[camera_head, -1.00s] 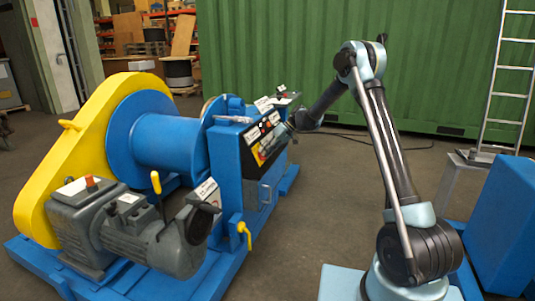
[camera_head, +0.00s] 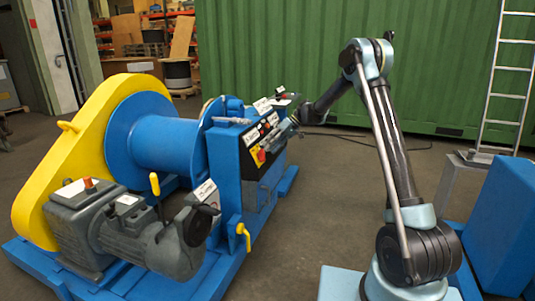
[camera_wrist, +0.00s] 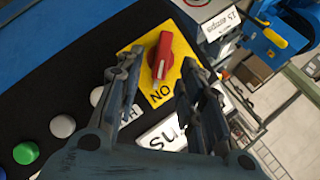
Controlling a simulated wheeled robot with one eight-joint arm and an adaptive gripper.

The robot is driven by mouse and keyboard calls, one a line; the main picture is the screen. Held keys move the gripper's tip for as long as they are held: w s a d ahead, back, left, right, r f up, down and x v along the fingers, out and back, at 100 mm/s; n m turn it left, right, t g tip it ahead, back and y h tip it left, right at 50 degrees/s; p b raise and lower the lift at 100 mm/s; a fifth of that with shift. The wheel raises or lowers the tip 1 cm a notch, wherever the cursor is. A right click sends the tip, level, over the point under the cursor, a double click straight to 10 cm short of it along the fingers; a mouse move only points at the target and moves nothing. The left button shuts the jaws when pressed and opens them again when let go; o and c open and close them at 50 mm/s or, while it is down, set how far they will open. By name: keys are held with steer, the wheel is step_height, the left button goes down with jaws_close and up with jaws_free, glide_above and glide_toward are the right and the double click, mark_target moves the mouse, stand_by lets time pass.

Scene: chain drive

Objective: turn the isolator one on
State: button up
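The isolator is a red rotary knob (camera_wrist: 160,58) on a yellow plate (camera_wrist: 182,50) in the wrist view. The plate's word ON shows just below the knob, whose lower end points roughly towards it. My gripper (camera_wrist: 163,66) is open, with one finger on each side of the knob in the picture. No finger visibly presses on the knob; the depth between them is hard to judge. In the head view the yellow plate (camera_head: 258,156) sits on the blue machine's dark panel, and my gripper (camera_head: 289,128) is at the panel's upper right.
The panel also carries a green button (camera_wrist: 26,152), a grey-white button (camera_wrist: 62,126) and white labels. The blue drum (camera_head: 165,143), yellow guard (camera_head: 75,130) and grey motor (camera_head: 150,235) stand left of the panel. Open floor lies between the machine and my base.

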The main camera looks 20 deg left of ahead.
steer(key=v, duration=0.7)
steer(key=shift+w+d+r, duration=0.1)
steer(key=shift+d+r, duration=0.05)
steer(key=s+d+r+m+t+h, duration=0.25)
steer(key=s+d+r, duration=0.25)
steer(key=s+d, duration=0.75)
steer(key=s+d+r+m+t+h, duration=0.1)
steer(key=s+d+r+m+t, duration=0.2)
steer(key=s+d, duration=0.95)
steer(key=s+d+f+m+h, duration=0.2)
steer(key=s+d+f, duration=0.5)
steer(key=s+d, duration=0.3)
steer(key=s+d+f+m+h, duration=0.2)
steer(key=s+d+f, duration=0.4)
steer(key=s+d, duration=0.4)
steer(key=shift+s+f+m+t, duration=0.35)
steer(key=shift+s+m+t, duration=0.1)
steer(key=shift+s, duration=0.7)
steer(key=shift+d+h, duration=0.1)
steer(key=shift+h, duration=0.15)
